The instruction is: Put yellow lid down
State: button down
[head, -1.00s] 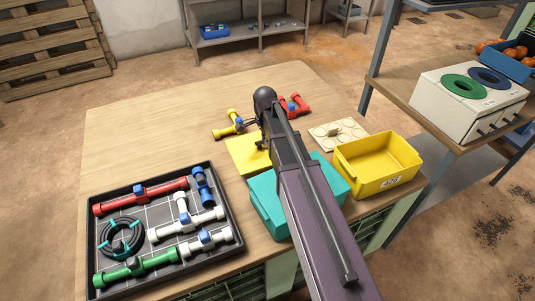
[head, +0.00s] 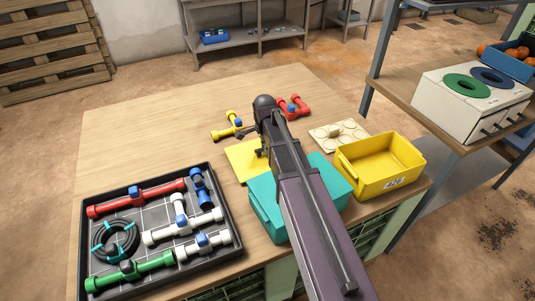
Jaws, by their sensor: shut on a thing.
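The yellow lid (head: 241,162) is a flat yellow plate in the middle of the table, just left of my arm. Its right part is hidden behind my wrist. My gripper (head: 262,148) is over the lid's right side and shut on it; its fingertips are mostly hidden. I cannot tell whether the lid touches the tabletop or hangs slightly above it. The open yellow bin (head: 382,167) stands uncovered to the right of my arm, with a label on its front.
A teal bin (head: 265,212) stands under my forearm. A cream lid with a knob (head: 338,134) lies behind the yellow bin. Yellow (head: 231,126) and red pipe fittings (head: 294,107) lie behind the gripper. A black tray of fittings (head: 160,235) fills the front left. The table's back left is clear.

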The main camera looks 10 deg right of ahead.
jog(key=shift+f+b, duration=0.3)
jog(key=shift+f, duration=0.3)
jog(key=shift+f, duration=0.15)
jog(key=c, duration=0.6)
grip_release()
jog(key=shift+c, duration=0.2)
notch_tip(320, 180, up, 12)
jog(key=p, duration=1.2)
jog(key=shift+r, duration=0.2)
jog(key=shift+s, duration=0.1)
